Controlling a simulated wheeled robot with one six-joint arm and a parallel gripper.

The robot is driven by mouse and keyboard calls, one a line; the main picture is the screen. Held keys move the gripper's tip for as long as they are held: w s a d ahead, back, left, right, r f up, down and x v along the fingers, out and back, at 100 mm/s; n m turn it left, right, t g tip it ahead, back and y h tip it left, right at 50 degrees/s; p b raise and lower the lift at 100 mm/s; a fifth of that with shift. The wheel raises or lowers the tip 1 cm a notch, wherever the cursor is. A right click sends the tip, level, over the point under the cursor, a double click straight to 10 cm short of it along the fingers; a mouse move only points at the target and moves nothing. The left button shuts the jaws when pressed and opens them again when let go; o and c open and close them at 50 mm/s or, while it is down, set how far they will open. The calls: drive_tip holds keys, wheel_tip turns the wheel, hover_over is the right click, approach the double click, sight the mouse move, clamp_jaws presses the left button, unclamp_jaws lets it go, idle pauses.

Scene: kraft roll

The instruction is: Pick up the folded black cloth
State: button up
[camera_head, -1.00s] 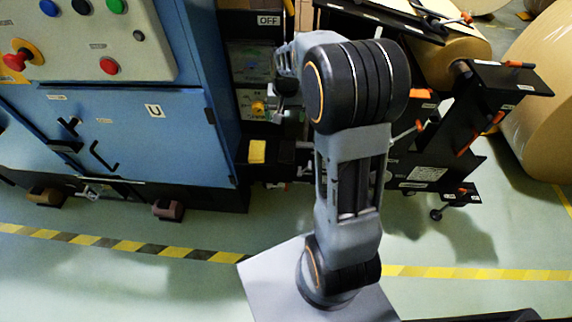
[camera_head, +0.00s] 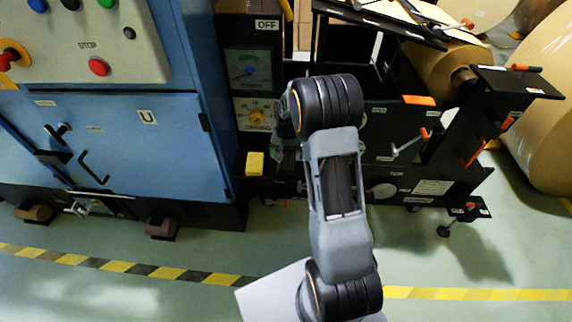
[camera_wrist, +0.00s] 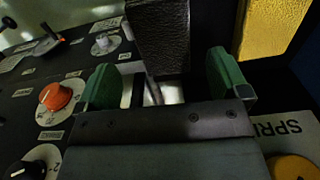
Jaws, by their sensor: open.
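In the wrist view a dark, rough-textured block, which looks like the folded black cloth (camera_wrist: 160,38), lies just beyond and between my fingertips. My gripper (camera_wrist: 166,82) is open, with green-tipped fingers set apart on either side and nothing gripped. The near end of the cloth is close to the gap; I cannot tell whether either finger touches it. In the head view my arm covers most of the gripper, and I cannot make out the black cloth against the dark machine.
A yellow block (camera_head: 255,163) sits on a dark ledge by the blue cabinet (camera_head: 150,140); it also shows in the wrist view (camera_wrist: 272,28). An orange knob (camera_wrist: 55,96) and other dials are left of my gripper. The black roll stand (camera_head: 430,187) is to the right.

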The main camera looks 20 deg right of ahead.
sight(286, 161)
drive_tip(key=f+b, duration=0.1)
drive_tip(key=f, duration=0.4)
drive_tip(key=shift+w+a+f+b, duration=0.1)
drive_tip(key=shift+w+a+b, duration=0.1)
drive_tip(key=shift+b, duration=0.2)
drive_tip(key=c, duration=1)
drive_tip(key=shift+r+p, duration=0.3)
drive_tip(key=shift+r, duration=0.35)
wheel_tip(286, 161, up, 3)
drive_tip(key=shift+f+p, duration=0.2)
drive_tip(key=shift+p, duration=0.35)
drive_tip(key=s+r, duration=0.2)
drive_tip(key=s+a+r+p, duration=0.1)
drive_tip(key=s+r, duration=0.1)
drive_tip(key=r, duration=0.1)
drive_tip(key=s+a+r+p, duration=0.2)
drive_tip(key=s+r, duration=0.2)
drive_tip(key=s, duration=0.5)
drive_tip(key=shift+s+a, duration=0.25)
drive_tip(key=shift+a, duration=0.05)
drive_tip(key=shift+r, duration=0.1)
